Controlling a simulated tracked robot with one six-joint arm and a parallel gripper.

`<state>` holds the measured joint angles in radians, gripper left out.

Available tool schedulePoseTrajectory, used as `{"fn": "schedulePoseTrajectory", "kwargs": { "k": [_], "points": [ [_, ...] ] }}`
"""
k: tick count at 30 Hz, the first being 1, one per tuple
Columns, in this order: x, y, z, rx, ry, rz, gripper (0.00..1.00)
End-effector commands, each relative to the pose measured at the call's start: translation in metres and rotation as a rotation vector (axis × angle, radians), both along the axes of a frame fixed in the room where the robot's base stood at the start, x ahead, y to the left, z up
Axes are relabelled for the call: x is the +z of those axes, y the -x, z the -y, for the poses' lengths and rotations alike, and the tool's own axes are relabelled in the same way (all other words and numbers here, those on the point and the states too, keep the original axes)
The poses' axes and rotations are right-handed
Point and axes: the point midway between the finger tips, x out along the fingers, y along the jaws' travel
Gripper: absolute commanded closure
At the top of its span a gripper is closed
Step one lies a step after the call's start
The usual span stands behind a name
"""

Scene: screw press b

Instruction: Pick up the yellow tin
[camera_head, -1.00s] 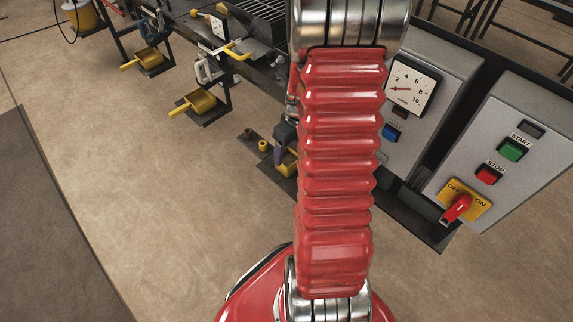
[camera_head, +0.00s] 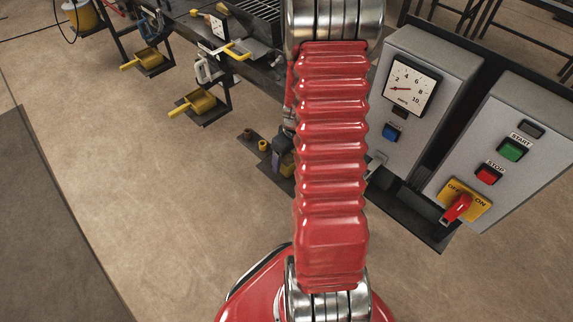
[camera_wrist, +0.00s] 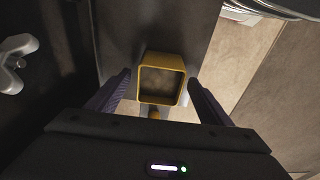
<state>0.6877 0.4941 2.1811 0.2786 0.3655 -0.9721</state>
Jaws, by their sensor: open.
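The yellow tin (camera_wrist: 162,58) is a squarish, open-topped container with a dark inside, at the middle of the wrist view. My gripper (camera_wrist: 159,77) is open, with one dark finger on each side of the tin and a gap visible between each finger and its wall. In the head view, part of the tin (camera_head: 287,166) shows beside my red arm, mostly hidden by the arm and a purple-grey finger.
A small yellow ring (camera_head: 263,145) and a brown cup (camera_head: 247,134) stand left of the tin. A yellow scoop-like part (camera_head: 200,103) is further left. A grey control box (camera_head: 410,100) with a gauge stands close on the right. The floor at left is clear.

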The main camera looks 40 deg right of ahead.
Motion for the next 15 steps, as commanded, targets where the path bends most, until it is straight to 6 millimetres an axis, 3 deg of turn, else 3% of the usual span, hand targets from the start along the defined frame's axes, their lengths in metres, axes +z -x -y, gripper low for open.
{"fn": "schedulePoseTrajectory", "kwargs": {
  "k": [6,15],
  "points": [
    [-0.016,-0.002,0.0,0.0,0.0,0.0,0.27],
    [-0.016,-0.002,0.0,0.0,0.0,0.0,0.27]
  ]
}}
